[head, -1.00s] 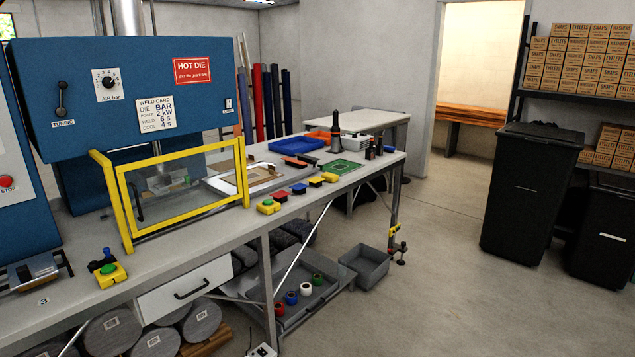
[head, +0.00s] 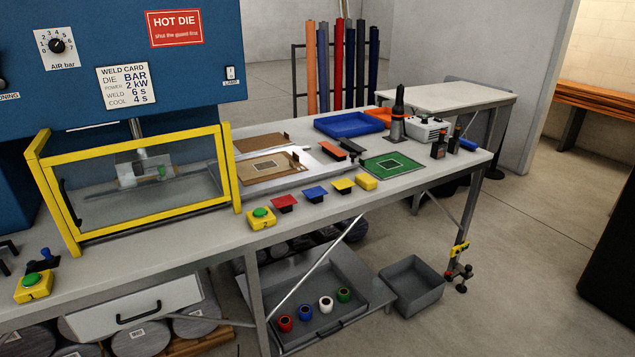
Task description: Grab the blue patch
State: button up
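Each patch stands apart from the others. My gripper is not in view, so its state does not show.
The welder's yellow-framed guard (head: 140,190) stands left of the patches. A blue tray (head: 348,125) lies behind.

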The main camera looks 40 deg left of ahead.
aim_at(312, 192)
jog(key=u, duration=0.35)
jog(key=i, duration=1.05)
jog(key=u, duration=1.6)
jog(key=i, duration=0.9)
jog(key=u, duration=0.95)
jog(key=i, duration=0.6)
jog(key=z, duration=0.05)
